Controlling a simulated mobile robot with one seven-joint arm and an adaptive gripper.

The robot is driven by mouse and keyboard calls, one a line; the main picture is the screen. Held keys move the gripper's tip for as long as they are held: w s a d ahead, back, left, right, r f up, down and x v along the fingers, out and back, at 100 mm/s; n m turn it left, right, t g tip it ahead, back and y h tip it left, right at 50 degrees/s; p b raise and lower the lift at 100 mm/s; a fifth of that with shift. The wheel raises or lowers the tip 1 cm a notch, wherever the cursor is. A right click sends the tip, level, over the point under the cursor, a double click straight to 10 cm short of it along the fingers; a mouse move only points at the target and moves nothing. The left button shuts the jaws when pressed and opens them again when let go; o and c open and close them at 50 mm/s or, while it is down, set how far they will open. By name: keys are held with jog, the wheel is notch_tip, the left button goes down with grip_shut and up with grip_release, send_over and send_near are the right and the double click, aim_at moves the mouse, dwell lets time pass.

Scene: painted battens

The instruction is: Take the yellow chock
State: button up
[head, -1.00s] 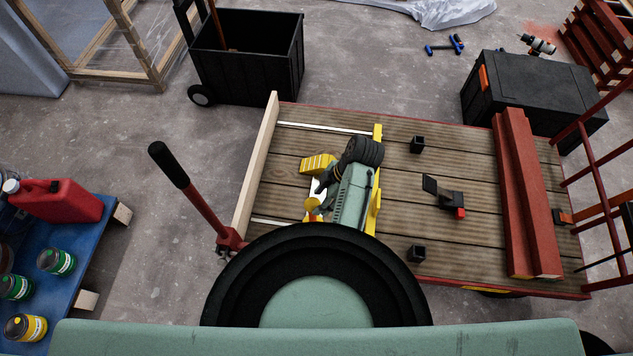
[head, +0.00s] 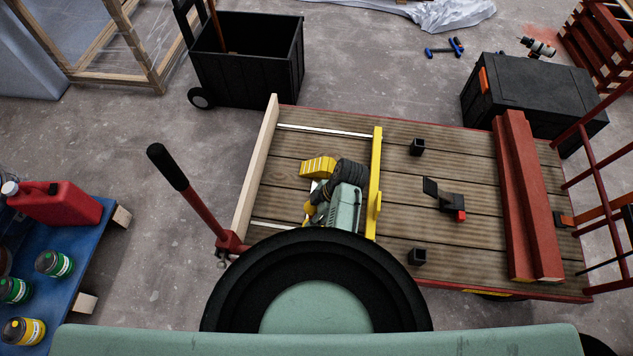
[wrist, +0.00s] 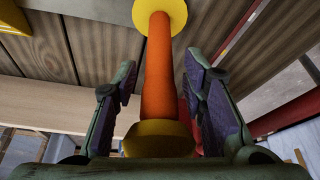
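The yellow chock (head: 318,166), a ribbed wedge, lies on the plank deck (head: 285,155) in the head view, just beyond my gripper (head: 316,200). In the wrist view an orange post with a yellow disc and yellow knob (wrist: 158,75) stands between the fingers of my gripper (wrist: 165,95). The fingers are apart, one on each side of the post, with small gaps showing. A yellow piece of this post shows beside my gripper in the head view. I cannot tell whether the post belongs to the chock. My arm hides part of the deck.
A yellow batten (head: 375,170) crosses the deck just right of my arm. A pale board (head: 256,175) edges the left side, with a red lever (head: 195,190) outside it. Red beams (head: 525,195) lie at right, and a black clamp-like piece (head: 445,197) lies mid-deck.

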grip_shut()
jog(key=shift+r, duration=0.1)
dwell(0.7)
